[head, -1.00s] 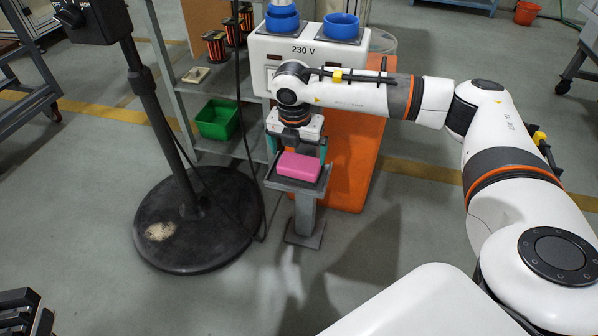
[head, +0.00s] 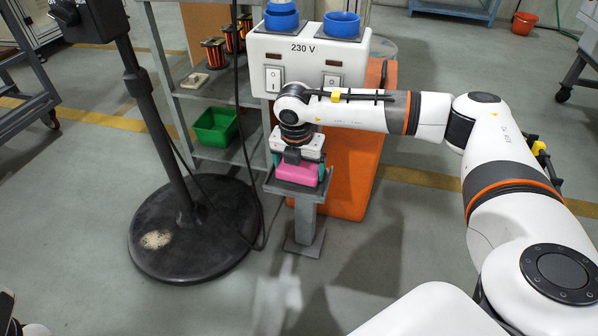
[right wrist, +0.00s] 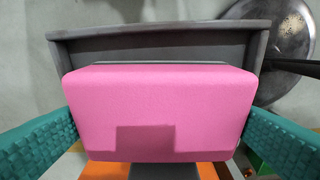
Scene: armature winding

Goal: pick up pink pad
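The pink pad (head: 296,174) lies in a small grey tray (head: 284,188) on a post. My right gripper (head: 299,172) is lowered over the pad from above. In the right wrist view the pad (right wrist: 160,105) fills the middle, with one teal finger beside each of its short sides. I see the fingers spread to the pad's width; any small gap at the sides is too fine to make out. The pad still rests level in the tray. My left gripper is not clearly seen; only a dark fragment shows at the lower left edge of the head view.
A white 230 V box (head: 308,62) with switches and blue cups stands just behind my right gripper. A black stand with a round base (head: 195,235) is left of the post. A green bin (head: 215,127) sits on the shelf. Floor in front is clear.

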